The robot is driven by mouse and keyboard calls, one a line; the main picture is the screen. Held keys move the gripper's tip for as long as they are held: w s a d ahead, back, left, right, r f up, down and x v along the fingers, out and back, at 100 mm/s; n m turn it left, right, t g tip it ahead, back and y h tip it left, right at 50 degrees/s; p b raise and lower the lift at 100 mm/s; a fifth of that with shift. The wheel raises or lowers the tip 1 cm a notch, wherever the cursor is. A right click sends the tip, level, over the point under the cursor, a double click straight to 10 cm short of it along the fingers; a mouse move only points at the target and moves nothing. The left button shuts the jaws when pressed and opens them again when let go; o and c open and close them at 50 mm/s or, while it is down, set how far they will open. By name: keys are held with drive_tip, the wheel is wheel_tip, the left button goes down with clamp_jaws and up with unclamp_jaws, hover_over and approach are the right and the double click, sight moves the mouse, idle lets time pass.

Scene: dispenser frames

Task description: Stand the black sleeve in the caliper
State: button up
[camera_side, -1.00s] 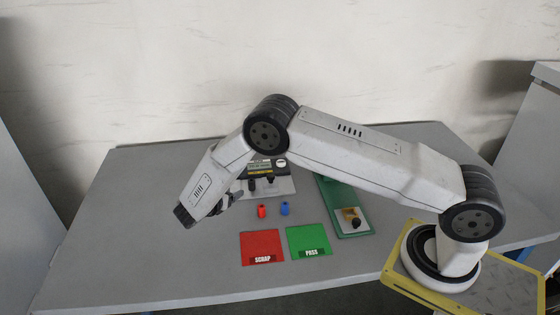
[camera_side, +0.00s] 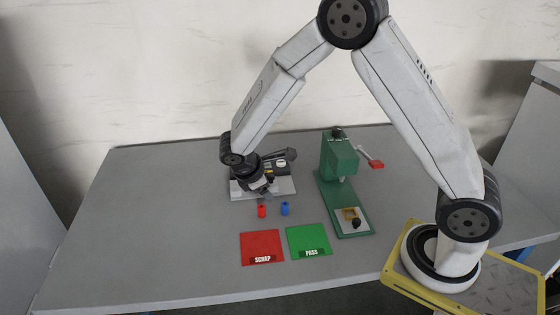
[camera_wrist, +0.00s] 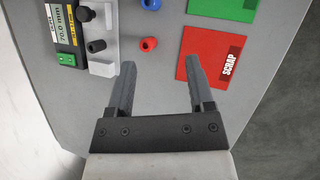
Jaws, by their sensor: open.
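The caliper (camera_wrist: 65,22) is a dark box with a lit display and pale jaw blocks. It also shows at the back of the table in the side view (camera_side: 284,186), partly hidden by my gripper. A black cylinder, seemingly the black sleeve (camera_wrist: 96,46), stands upright between the two pale blocks in the wrist view. A black knob (camera_wrist: 85,14) is beside it on one block. My gripper (camera_wrist: 160,63) is open, with nothing between its fingers. In the side view my gripper (camera_side: 264,192) is low in front of the caliper; the sleeve is hidden there.
A red sleeve (camera_side: 262,211) and a blue sleeve (camera_side: 285,209) stand in front of the caliper. Red SCRAP (camera_side: 262,245) and green PASS (camera_side: 309,240) mats lie nearer. A green press (camera_side: 340,160) stands right, with a black piece (camera_side: 356,222) on its base. The left table is clear.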

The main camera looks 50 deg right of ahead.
drive_tip(key=s+a+r+m+t+y, duration=0.1)
drive_tip(key=s+r+m+y, duration=0.1)
drive_tip(key=s+m, duration=0.3)
drive_tip(key=s+a+r+m+t+y, duration=0.1)
drive_tip(key=s+r+m+t+y, duration=0.1)
drive_tip(key=s+m, duration=0.4)
drive_tip(key=shift+s+r+y, duration=0.8)
drive_tip(key=shift+s+r, duration=0.15)
drive_tip(key=shift+r, duration=0.25)
